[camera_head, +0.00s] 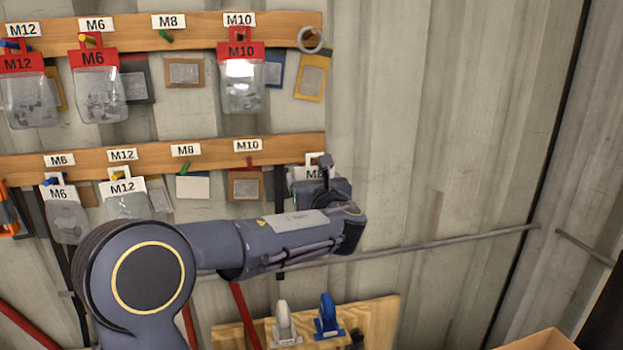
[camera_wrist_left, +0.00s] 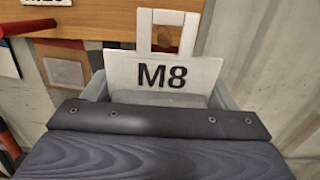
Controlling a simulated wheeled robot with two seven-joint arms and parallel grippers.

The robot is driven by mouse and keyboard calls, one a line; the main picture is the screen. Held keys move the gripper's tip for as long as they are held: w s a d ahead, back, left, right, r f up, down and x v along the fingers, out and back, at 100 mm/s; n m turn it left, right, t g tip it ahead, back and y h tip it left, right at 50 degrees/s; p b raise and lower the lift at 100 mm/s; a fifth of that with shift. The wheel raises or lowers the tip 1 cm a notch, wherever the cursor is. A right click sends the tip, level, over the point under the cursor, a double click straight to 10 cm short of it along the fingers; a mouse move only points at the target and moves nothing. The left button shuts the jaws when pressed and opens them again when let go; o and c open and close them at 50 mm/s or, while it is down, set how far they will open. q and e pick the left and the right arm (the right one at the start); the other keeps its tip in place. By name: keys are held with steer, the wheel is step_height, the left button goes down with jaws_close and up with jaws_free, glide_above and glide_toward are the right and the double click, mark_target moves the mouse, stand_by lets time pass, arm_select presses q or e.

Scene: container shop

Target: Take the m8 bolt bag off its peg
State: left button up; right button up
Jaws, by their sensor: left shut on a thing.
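A bag with a white header card marked M8 (camera_head: 314,173) is at the right end of the lower wooden rail (camera_head: 220,153). In the left wrist view the M8 card (camera_wrist_left: 163,73) faces me, with its square hanging loop (camera_wrist_left: 145,40) standing above it. My left gripper (camera_head: 325,178) is shut on this bag just below the rail. The gripper hides most of the bag's body. My right gripper is not in view.
Bags marked M6 (camera_head: 66,215) and M12 (camera_head: 125,200) hang left on the lower rail. Red-topped bags hang on the upper rail (camera_head: 190,30). Green pegs under both M8 labels are bare. The wall to the right is clear.

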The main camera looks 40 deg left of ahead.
arm_select(q)
steer(key=shift+s+d, duration=0.15)
steer(key=shift+d, duration=0.1)
steer(key=shift+b+v, duration=0.4)
steer(key=shift+v, duration=2)
